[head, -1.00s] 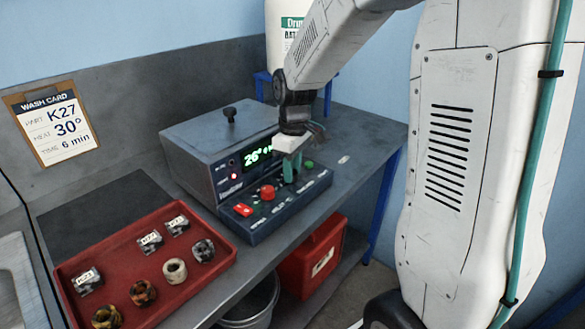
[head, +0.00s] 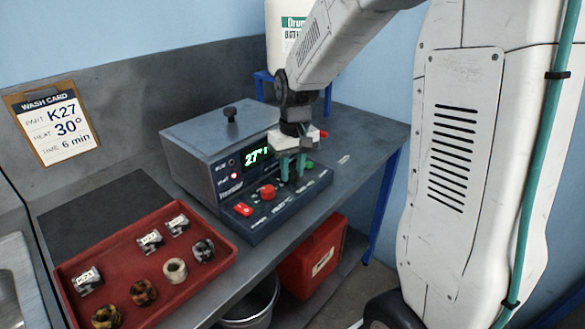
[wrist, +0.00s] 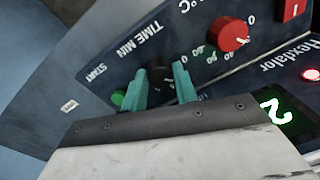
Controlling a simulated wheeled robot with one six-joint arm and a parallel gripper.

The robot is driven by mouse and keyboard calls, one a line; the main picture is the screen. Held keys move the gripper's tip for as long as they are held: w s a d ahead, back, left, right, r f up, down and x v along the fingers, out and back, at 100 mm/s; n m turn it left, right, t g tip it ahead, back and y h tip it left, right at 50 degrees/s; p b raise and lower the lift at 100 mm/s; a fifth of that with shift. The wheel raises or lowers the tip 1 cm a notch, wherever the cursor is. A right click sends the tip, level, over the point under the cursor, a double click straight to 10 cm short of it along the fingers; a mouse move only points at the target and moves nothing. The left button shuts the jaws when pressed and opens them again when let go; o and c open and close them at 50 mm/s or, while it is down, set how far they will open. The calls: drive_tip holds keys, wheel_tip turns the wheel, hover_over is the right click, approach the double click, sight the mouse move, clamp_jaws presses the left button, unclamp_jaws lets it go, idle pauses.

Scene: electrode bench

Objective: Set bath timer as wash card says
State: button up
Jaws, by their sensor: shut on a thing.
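The bath unit (head: 212,140) has a green display (head: 258,156) showing 27° and then what looks like a 1, partly hidden by my gripper. My gripper (head: 292,178) points down at the control panel. In the wrist view its teal fingers (wrist: 162,88) are shut on the black TIME MIN knob (wrist: 162,76), whose pointer I cannot read. The red heat knob (head: 267,192) is beside it. The green START button (wrist: 118,97) is on the other side.
A red tray (head: 150,317) with several labelled blocks and rings is at the left. A red switch (head: 243,209) is at the panel's left end. A drum (head: 283,40) stands behind. A red bin (head: 300,272) is below the bench.

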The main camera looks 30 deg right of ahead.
drive_tip(key=m, duration=0.4)
drive_tip(key=shift+m, duration=0.3)
drive_tip(key=m, duration=0.3)
drive_tip(key=shift+a+m, duration=0.1)
drive_tip(key=shift+m, duration=0.3)
drive_tip(key=m, duration=0.3)
drive_tip(key=shift+m, duration=2.1)
drive_tip(key=shift+t, duration=0.3)
drive_tip(key=o, duration=1)
